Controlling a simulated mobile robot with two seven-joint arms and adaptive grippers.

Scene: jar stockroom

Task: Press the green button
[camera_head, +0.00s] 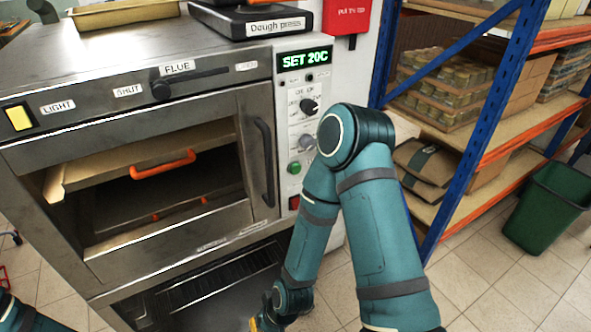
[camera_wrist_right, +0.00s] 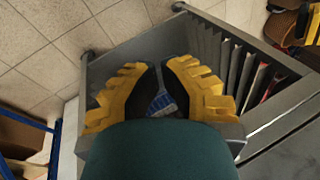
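The green button (camera_head: 294,167) is on the light control panel at the right of the oven front, below the knobs. My right arm passes just right of it, with no contact visible. My right gripper hangs low in front of the oven, with only a bit of yellow finger showing at the bottom of the head view. In the right wrist view its two yellow and black fingers (camera_wrist_right: 160,75) are close together, with nothing clearly held. My left gripper is out of view; only a teal arm part shows at bottom left.
A red box (camera_head: 349,16) hangs above the panel. A blue-framed shelf (camera_head: 480,95) with jars and a green bin (camera_head: 548,207) stand at right. Tiled floor lies between.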

